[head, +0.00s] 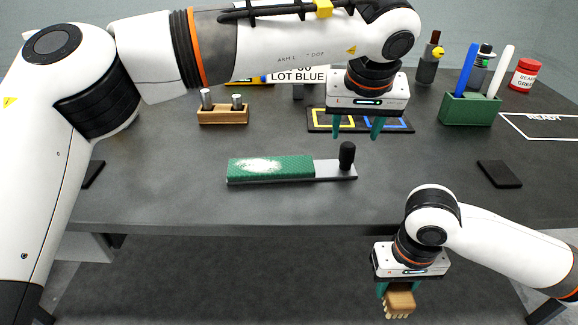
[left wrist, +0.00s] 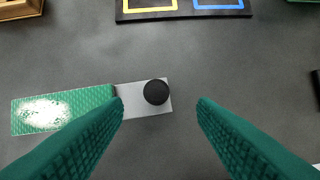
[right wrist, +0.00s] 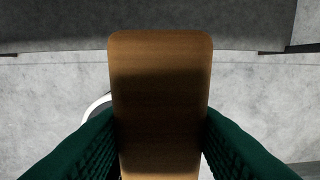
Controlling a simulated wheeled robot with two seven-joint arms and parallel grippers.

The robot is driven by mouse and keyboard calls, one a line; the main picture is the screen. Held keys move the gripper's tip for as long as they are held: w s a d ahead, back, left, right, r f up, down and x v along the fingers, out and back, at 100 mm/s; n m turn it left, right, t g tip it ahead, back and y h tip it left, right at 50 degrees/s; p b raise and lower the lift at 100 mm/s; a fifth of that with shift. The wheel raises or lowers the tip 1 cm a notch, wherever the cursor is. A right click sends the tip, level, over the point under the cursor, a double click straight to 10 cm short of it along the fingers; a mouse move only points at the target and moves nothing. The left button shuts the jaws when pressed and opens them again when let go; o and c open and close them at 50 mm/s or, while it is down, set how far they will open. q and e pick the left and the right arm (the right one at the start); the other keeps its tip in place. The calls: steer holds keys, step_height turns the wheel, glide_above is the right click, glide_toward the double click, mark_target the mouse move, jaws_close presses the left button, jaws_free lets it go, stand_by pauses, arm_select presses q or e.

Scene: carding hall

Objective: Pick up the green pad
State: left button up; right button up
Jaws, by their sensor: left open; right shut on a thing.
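The green pad (head: 270,169) is a long textured block with a white speckled patch on top. In the left wrist view the pad (left wrist: 48,112) is at the left, partly behind a finger, and the knob (left wrist: 156,92) shows between the fingers. My left gripper (head: 356,127) is open and empty above the table, to the right of the pad. My right gripper (head: 397,289) is shut on a wooden brush (right wrist: 160,90) with pale bristles, in front of the table edge.
A wooden holder (head: 222,117) with metal pegs stands behind the pad. A dark board (head: 325,125) with yellow and blue frames lies behind my left gripper. A green holder (head: 469,110) with tools and a red-and-white jar (head: 525,75) stand back right. A black slab (head: 499,174) lies right.

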mark_target(348, 147)
arm_select(q)
steer(key=x, duration=0.2)
steer(key=shift+w+f, duration=0.1)
steer(key=shift+f, duration=0.2)
steer(key=x, duration=0.2)
steer(key=b+x, duration=0.1)
steer(key=x, duration=0.2)
steer(key=shift+a+f, duration=0.2)
steer(key=shift+r, duration=0.1)
jaws_close()
